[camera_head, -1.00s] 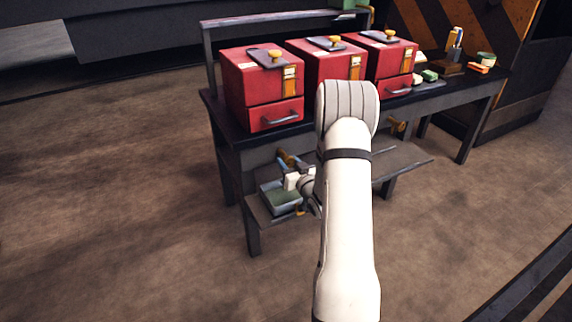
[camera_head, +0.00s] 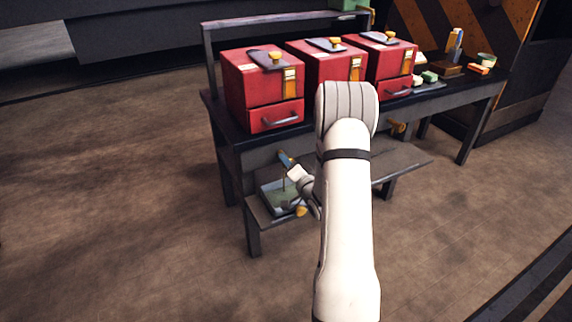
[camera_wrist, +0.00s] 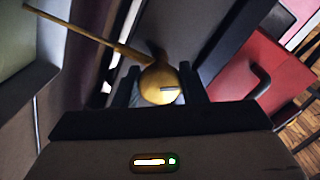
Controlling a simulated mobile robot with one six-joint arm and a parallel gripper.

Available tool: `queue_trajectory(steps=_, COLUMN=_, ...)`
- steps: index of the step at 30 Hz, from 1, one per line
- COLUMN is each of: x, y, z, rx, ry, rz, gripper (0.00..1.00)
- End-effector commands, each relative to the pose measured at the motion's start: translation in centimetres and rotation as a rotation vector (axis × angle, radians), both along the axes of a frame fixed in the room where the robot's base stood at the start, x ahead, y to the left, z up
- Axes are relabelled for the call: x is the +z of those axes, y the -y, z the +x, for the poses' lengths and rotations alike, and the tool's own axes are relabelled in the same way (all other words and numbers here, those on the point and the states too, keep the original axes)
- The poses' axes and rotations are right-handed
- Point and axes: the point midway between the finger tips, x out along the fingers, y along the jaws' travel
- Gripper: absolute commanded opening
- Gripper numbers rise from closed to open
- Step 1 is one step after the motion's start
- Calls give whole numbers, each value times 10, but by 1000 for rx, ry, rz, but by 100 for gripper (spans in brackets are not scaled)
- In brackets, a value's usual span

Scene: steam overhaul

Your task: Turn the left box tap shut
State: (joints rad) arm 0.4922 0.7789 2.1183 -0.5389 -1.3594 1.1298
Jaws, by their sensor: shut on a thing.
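The left box tap (camera_wrist: 160,84) is a rounded brass piece with a long thin brass lever (camera_wrist: 92,33) running to the upper left in the wrist view. My gripper (camera_wrist: 159,88) is shut on the tap, one dark finger on each side of its round part. In the head view my gripper (camera_head: 287,160) is at the bench front, below the left red box (camera_head: 260,87). There the wrist and fingers mostly hide the tap. A thin pale line hangs below the gripper over the tray; I cannot tell what it is.
A shallow tray (camera_head: 268,200) sits on the lower shelf (camera_head: 412,158) under the gripper. Another brass tap (camera_head: 397,127) sticks out farther right. Two more red boxes and small items stand on the bench top. The floor left of the bench is clear.

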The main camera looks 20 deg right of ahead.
Motion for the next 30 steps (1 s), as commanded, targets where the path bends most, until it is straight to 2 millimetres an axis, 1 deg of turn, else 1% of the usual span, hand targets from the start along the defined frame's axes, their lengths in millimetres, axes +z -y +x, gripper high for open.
queue_trajectory(steps=6, x=1, y=-2, z=1, rx=4, ry=-8, rz=200, gripper=15)
queue_trajectory(steps=15, x=2, y=-2, z=1, rx=4, ry=-14, rz=426, gripper=15)
queue_trajectory(steps=22, x=2, y=-2, z=1, rx=4, ry=-17, rz=531, gripper=15)
queue_trajectory(steps=30, x=2, y=-2, z=1, rx=4, ry=-18, rz=577, gripper=15)
